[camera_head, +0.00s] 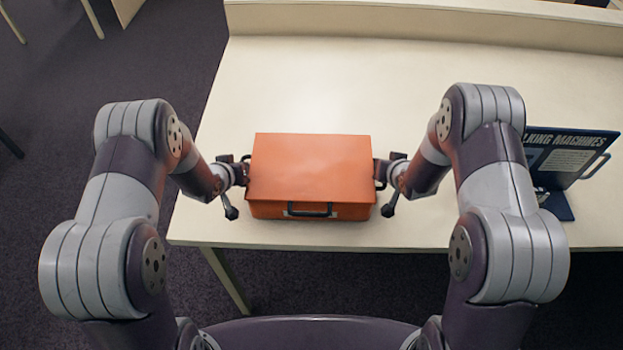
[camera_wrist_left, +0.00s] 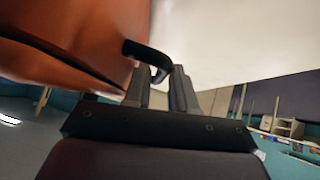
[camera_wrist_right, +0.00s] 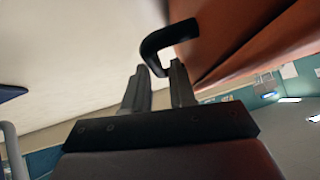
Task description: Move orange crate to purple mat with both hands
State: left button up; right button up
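The orange crate (camera_head: 312,168) is a closed-looking box resting near the front edge of the pale table, with a dark handle on each side and one on its front. My left gripper (camera_head: 240,174) is at the crate's left handle; in the left wrist view that handle (camera_wrist_left: 148,54) reaches between the spread fingers (camera_wrist_left: 160,72). My right gripper (camera_head: 383,172) is at the right handle; in the right wrist view the handle (camera_wrist_right: 165,40) reaches between the fingers (camera_wrist_right: 157,70), which stand apart. Both grippers look open around the handles. No purple mat shows.
The table (camera_head: 430,90) is clear behind the crate, up to a raised back panel (camera_head: 420,22). A dark display board (camera_head: 570,155) stands on the right, beyond my right arm. The table's left edge is a short way left of the crate.

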pick_arm(q)
grip_shut()
pick_arm(e)
grip_shut()
pick_arm(q)
jog(key=shift+r, duration=0.1)
pick_arm(e)
jog(key=shift+r, duration=0.15)
dwell(0.9)
